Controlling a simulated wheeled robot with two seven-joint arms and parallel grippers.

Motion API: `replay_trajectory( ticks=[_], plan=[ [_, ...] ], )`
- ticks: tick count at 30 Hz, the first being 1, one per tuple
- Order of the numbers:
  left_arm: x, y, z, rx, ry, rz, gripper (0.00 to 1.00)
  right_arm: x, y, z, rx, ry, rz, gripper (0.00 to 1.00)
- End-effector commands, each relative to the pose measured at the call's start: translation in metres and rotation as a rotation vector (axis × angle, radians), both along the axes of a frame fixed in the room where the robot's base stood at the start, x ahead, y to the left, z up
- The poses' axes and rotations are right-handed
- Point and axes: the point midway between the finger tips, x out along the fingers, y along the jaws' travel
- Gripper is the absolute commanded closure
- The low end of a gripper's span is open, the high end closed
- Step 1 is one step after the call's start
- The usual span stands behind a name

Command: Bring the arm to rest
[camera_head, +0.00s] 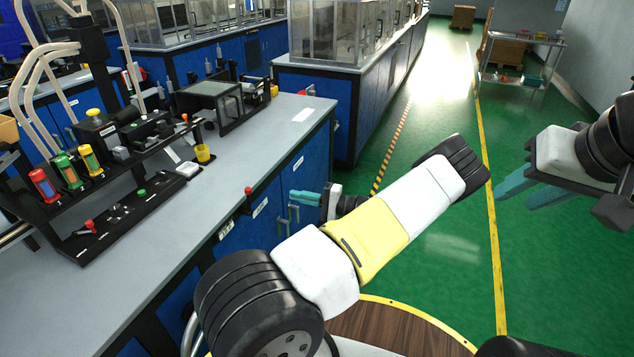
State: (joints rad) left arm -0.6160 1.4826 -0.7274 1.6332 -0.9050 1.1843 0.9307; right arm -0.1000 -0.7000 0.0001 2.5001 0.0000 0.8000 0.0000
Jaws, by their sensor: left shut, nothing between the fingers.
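My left arm crosses the lower middle of the head view, with white and yellow links. My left gripper (294,197) has teal fingers that are shut with nothing between them. It points left at the blue cabinet front, below the bench top; whether it touches the cabinet cannot be told. Part of its wrist is hidden behind my arm. My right gripper (513,195) is at the right edge, over the green floor. Its two teal fingers are apart, and nothing shows between them.
The grey bench (230,185) on the left carries a black rack (105,200) with coloured cylinders and a yellow cup (203,153). Blue cabinets (272,225) with handles form its front. Green floor (440,260) is free at centre right. A metal cart (520,62) stands far back.

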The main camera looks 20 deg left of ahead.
Motion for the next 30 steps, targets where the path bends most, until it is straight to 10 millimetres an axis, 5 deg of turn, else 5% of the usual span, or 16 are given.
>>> replay_trajectory(
  ticks=[11, 20, 30],
  plan=[
    [-0.010, 0.001, 0.009, -0.087, -0.009, 0.063, 1.00, 0.000, 0.000, 0.000, 0.000, 0.000, 0.000, 0.64],
    [-0.057, -0.018, 0.043, -0.526, -0.046, 0.276, 1.00, 0.000, 0.000, 0.000, 0.000, 0.000, 0.000, 0.64],
    [-0.098, -0.068, 0.109, -1.044, -0.130, 0.330, 1.00, 0.000, 0.000, 0.000, 0.000, 0.000, 0.000, 0.64]
  ],
)
